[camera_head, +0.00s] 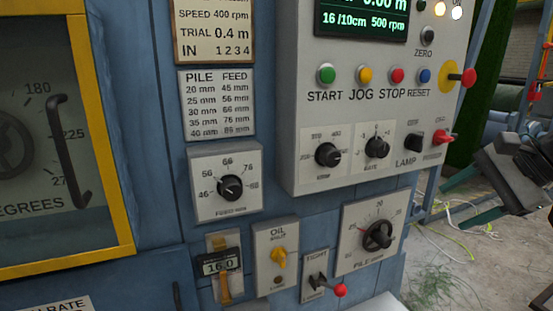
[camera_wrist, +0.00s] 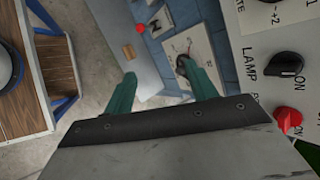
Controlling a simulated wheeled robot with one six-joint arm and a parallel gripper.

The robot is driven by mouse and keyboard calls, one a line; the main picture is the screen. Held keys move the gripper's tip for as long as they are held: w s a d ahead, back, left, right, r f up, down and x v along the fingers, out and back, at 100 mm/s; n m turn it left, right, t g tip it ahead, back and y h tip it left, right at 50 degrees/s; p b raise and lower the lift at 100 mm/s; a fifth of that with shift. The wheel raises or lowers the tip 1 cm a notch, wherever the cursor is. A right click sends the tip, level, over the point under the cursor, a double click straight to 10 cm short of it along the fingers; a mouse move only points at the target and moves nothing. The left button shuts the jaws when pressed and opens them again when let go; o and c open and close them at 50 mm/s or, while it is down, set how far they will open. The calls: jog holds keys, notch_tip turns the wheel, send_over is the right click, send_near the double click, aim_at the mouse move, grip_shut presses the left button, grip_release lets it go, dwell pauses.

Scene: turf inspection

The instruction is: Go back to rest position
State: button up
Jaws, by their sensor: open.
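My gripper (camera_head: 464,202) is at the right edge of the head view, in front of the walkway and to the right of the control panel (camera_head: 305,160). Its two teal fingers are spread apart with nothing between them. The wrist view shows the same open fingers (camera_wrist: 157,78). There the black LAMP knob (camera_wrist: 284,65) and a red knob (camera_wrist: 288,120) lie to the right of the fingers, apart from them. In the head view the LAMP knob (camera_head: 413,143) is left of the gripper.
A yellow-framed window (camera_head: 122,215) is at left. A wooden-topped stand (camera_wrist: 38,85) shows in the wrist view. Loose cables (camera_head: 455,222) lie on the floor.

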jog(key=s+a+f+n+g+h, duration=0.2)
jog(key=s+a+f+n+h, duration=0.1)
jog(key=s+n, duration=0.4)
jog(key=s+a+f+n+g+h, duration=0.2)
jog(key=s+a+f+n, duration=0.2)
jog(key=s+n, duration=0.4)
jog(key=shift+a+f+h, duration=0.35)
jog(key=shift+a+h, duration=0.05)
jog(key=shift+a, duration=0.25)
jog(key=shift+s, duration=0.1)
dwell(0.3)
